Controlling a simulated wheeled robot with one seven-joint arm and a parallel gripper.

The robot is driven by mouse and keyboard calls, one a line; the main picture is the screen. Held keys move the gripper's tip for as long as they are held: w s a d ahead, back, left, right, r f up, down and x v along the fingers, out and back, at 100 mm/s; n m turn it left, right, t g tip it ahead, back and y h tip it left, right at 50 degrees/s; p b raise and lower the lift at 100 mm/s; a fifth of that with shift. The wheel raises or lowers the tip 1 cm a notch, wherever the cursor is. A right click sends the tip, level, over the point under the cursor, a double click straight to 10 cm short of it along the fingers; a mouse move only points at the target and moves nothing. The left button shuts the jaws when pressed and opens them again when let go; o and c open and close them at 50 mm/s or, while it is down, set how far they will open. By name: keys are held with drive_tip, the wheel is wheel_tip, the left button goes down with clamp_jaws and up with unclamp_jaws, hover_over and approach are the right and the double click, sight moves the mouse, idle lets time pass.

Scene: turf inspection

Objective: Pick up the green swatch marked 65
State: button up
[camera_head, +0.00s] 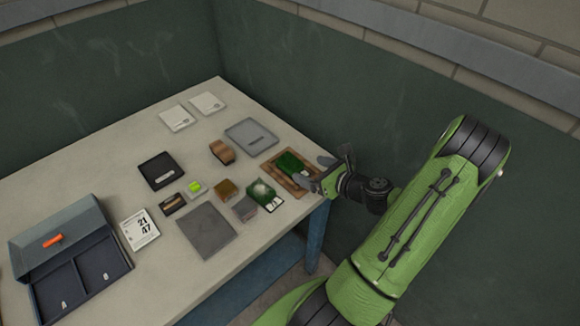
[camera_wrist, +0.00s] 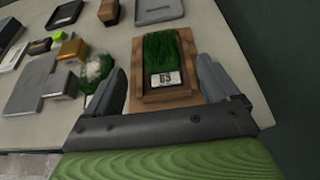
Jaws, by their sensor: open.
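The green swatch (camera_wrist: 167,52) is a strip of turf with a white label (camera_wrist: 166,79) that appears to read 65. It lies on a brown wooden tray (camera_wrist: 148,98); in the head view the swatch (camera_head: 289,163) and the tray (camera_head: 269,171) are at the table's right end. My gripper (camera_wrist: 164,82) is open and empty, with its two grey fingers on either side of the tray's near part in the wrist view. In the head view my gripper (camera_head: 317,175) is at the tray's right end. Whether the fingers touch the tray cannot be told.
Another green turf piece with a pale patch (camera_head: 262,193) sits left of the tray. A grey tray (camera_head: 236,133), a brown block (camera_head: 222,151), a grey slab (camera_head: 206,229) and a dark case (camera_head: 90,270) are on the table. Dark green walls stand behind and right.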

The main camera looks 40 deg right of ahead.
sight(291, 162)
drive_tip(key=b+x, duration=0.1)
drive_tip(key=x, duration=0.7)
drive_tip(key=shift+s, duration=0.15)
drive_tip(key=shift+c, duration=0.7)
drive_tip(key=c, duration=0.9)
